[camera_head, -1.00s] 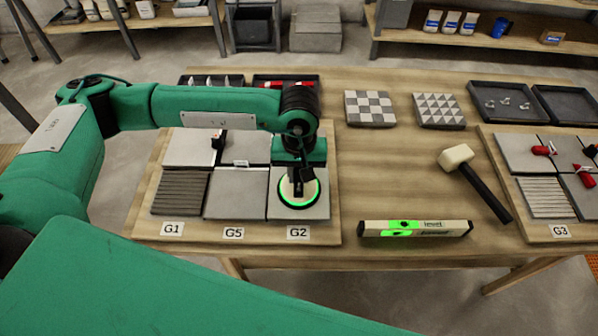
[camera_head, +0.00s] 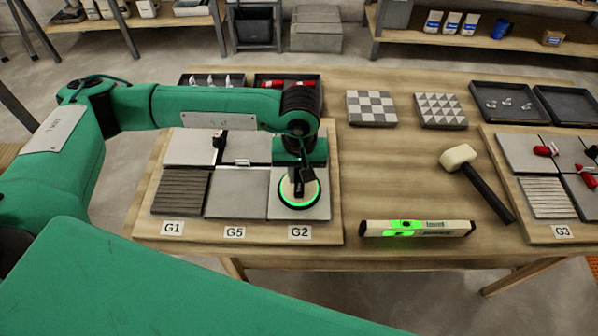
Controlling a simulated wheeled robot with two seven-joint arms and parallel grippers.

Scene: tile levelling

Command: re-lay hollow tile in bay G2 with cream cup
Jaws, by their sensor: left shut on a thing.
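The tile in bay G2 (camera_head: 317,210) is plain light grey and lies at the front right of the left board (camera_head: 270,238), behind the G2 label (camera_head: 299,233). A round suction cup with a cream face and a glowing green rim (camera_head: 299,203) sits on this tile. My left gripper (camera_head: 298,180) is above the cup and shut on its dark handle. The gripper hides part of the handle and the tile's back edge. I cannot tell whether the tile is lifted off its bed. My right gripper is not in view.
A level (camera_head: 440,229) lies right of the board, with a mallet (camera_head: 477,180) beyond it. Two patterned tiles (camera_head: 371,108) (camera_head: 440,110) lie at the back. Dark trays (camera_head: 505,103) stand at the back right. The right board (camera_head: 550,232) carries more tiles.

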